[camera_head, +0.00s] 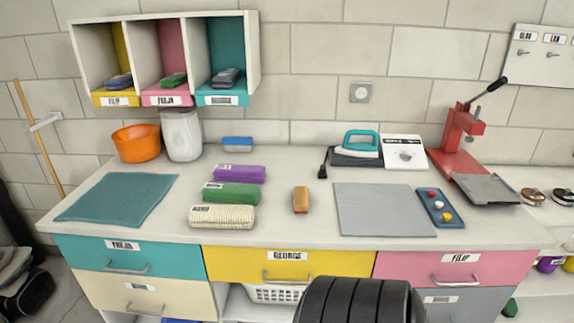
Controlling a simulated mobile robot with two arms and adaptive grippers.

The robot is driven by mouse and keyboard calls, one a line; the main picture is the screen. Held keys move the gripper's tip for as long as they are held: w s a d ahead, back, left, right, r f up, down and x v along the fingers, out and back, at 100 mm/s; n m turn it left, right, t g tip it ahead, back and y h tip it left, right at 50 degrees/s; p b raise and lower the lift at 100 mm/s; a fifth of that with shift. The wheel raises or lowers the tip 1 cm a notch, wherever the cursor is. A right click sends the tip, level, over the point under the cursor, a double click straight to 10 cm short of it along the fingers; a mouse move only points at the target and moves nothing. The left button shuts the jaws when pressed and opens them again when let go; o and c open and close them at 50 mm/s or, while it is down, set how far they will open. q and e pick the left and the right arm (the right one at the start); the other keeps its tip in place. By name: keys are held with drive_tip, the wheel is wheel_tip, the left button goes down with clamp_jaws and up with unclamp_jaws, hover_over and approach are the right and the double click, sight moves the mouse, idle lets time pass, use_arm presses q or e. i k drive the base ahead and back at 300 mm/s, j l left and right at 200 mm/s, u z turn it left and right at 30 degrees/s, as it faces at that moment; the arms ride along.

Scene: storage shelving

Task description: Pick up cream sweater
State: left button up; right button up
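The cream sweater (222,217) is a folded, ribbed cream bundle with a small label at its upper left. It lies on the white countertop (270,225), near the front edge and left of centre. A green folded bundle (232,195) lies just behind it, and a purple one (238,173) lies behind that. Neither of my grippers shows in the head view. A black ribbed part of mine covers the bottom middle, in front of the drawers.
A wooden brush-like block (301,200) lies right of the sweater. A teal mat (118,198) is left, a grey mat (383,210) right. An orange bowl (137,143), an iron (358,145) and a red press (462,135) stand farther back. Cubbies (253,55) hang above.

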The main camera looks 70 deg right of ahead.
sight(221, 215)
drive_tip(key=z, duration=1.8)
